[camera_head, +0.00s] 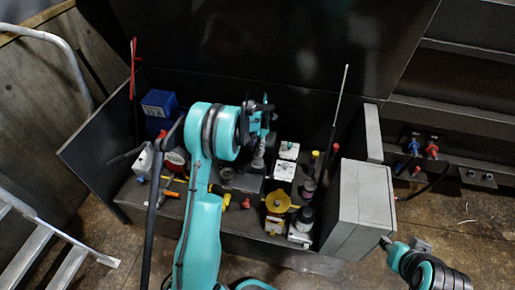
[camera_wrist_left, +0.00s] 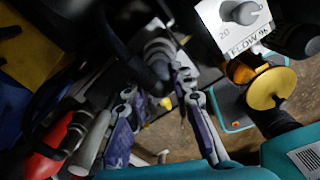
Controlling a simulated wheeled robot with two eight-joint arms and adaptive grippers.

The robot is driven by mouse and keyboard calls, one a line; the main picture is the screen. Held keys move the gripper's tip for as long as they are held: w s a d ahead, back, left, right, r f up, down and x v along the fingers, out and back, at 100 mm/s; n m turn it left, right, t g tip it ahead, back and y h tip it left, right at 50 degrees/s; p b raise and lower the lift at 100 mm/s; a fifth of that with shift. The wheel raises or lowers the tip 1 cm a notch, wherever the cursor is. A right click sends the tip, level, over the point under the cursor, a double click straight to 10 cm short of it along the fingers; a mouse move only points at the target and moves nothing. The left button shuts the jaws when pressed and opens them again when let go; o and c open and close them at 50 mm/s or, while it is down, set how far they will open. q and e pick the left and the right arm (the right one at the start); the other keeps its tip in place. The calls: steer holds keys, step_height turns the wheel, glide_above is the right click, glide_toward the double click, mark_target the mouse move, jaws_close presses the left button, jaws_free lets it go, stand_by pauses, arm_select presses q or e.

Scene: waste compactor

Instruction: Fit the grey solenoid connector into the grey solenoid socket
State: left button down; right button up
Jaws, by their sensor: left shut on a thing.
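My left gripper (camera_head: 258,160) reaches down over the black machine top, just left of the white valve blocks. In the left wrist view its fingers (camera_wrist_left: 172,80) come up from below and are shut on a small grey ribbed piece (camera_wrist_left: 160,50), which looks like the grey solenoid connector. A dark cable passes beside it. The fingers and cable hide part of it. I cannot make out the grey solenoid socket for certain, nor whether the piece touches anything. My right gripper (camera_head: 395,244) shows only in part at the lower right, away from the machine top; its jaws are unclear.
White blocks (camera_head: 286,172) and a yellow round knob (camera_head: 278,202) stand close right of the left gripper. The knob also shows in the wrist view (camera_wrist_left: 270,88). A grey box (camera_head: 362,208) and a thin upright rod (camera_head: 337,110) stand farther right. A blue box (camera_head: 158,103) is at back left.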

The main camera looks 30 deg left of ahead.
arm_select(q)
steer(key=shift+f+b, duration=0.6)
steer(key=shift+f, duration=0.3)
steer(key=c, duration=1.2)
jaws_free()
steer(key=shift+r, duration=0.1)
steer(key=shift+c, duration=0.5)
steer(key=shift+r+p, duration=2.2)
steer(key=shift+r, duration=1.3)
